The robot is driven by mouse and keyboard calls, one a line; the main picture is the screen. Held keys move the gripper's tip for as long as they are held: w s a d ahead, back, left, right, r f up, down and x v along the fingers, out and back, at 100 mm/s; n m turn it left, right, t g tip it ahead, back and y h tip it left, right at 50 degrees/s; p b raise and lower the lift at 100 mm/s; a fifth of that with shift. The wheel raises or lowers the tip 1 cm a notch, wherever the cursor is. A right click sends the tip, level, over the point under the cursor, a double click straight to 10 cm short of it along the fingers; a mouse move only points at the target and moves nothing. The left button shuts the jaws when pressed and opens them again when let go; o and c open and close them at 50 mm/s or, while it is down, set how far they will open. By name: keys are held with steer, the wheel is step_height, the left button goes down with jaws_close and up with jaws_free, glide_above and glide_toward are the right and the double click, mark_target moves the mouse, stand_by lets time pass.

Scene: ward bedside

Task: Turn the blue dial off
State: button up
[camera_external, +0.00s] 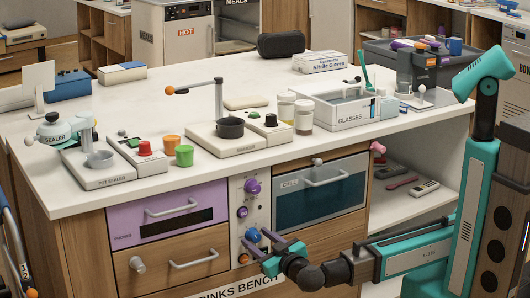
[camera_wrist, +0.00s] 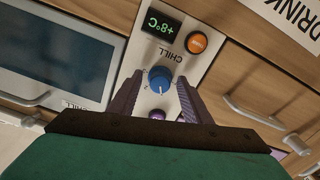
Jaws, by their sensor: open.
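The blue dial (camera_external: 253,235) sits on the pale control strip in the front of the bench, below two purple knobs. In the wrist view the blue dial (camera_wrist: 159,78) is near the middle, with a pale mark on its lower edge in that picture. The upside-down word CHILL and a green display reading +8°C are beside it. My gripper (camera_wrist: 159,74) is open, with one purple finger on each side of the dial. Gaps seem to show between fingers and dial; I cannot tell if either touches. In the outside view my gripper (camera_external: 255,240) is at the strip, partly overlapping the dial.
An orange button (camera_wrist: 197,42) is next to the display. A purple knob (camera_wrist: 157,115) lies between the fingers' bases in the wrist view. A purple drawer (camera_external: 165,213) and a glass-fronted oven-like door (camera_external: 320,190) flank the strip. Their handles stick out.

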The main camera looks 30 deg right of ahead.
steer(key=shift+w, duration=0.15)
steer(key=c, duration=1)
steer(key=shift+c, duration=0.2)
steer(key=shift+r+n+p, duration=0.1)
steer(key=shift+n+p, duration=0.3)
steer(key=n+p, duration=0.4)
steer(key=n, duration=0.1)
steer(key=shift+r, duration=0.15)
steer(key=n+p, duration=0.3)
steer(key=shift+n, duration=0.4)
steer(key=shift+n+p, duration=0.95)
steer(key=shift+n, duration=0.15)
steer(key=shift+f, duration=0.2)
